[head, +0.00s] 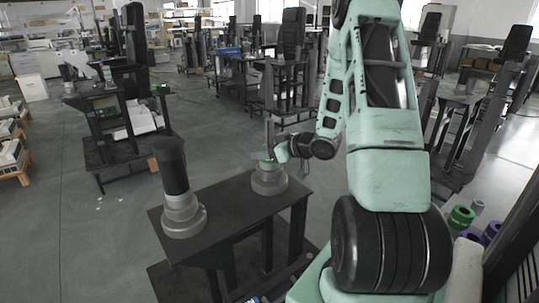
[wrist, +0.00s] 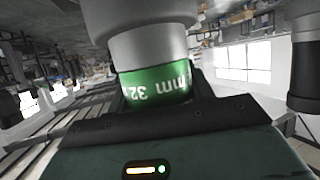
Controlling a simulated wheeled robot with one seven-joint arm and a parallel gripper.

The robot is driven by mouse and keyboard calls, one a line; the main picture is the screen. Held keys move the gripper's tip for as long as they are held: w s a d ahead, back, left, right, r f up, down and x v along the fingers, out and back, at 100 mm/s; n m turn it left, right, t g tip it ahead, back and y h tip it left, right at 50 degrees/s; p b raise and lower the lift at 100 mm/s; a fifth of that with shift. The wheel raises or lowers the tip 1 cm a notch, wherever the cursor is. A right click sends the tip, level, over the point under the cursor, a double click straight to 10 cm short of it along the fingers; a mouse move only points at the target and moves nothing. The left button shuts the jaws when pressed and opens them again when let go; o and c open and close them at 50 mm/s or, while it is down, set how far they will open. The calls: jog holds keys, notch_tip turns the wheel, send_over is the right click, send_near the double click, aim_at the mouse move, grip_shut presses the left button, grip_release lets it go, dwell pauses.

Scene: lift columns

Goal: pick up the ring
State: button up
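A green ring (wrist: 158,84) marked "32 mm" shows close up in the wrist view, its lettering upside down. It meets a grey stepped cylinder (wrist: 135,45). In the head view only a little green shows at the ring (head: 263,156), above the grey base (head: 269,180) on the dark table's far end. My gripper (head: 276,153) is beside the top of that base, at the ring's height. In the wrist view my gripper's dark body fills the lower part, close to the ring. The fingertips are hidden, so I cannot tell whether they grip it.
A second grey base with a black column (head: 172,168) stands at the near left of the dark table (head: 228,204). A green ring (head: 461,216) and a purple ring (head: 490,232) are at the right beside my arm.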

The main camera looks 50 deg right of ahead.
aim_at(264, 148)
notch_tip(264, 148, up, 18)
jog(key=p, duration=0.1)
dwell(0.9)
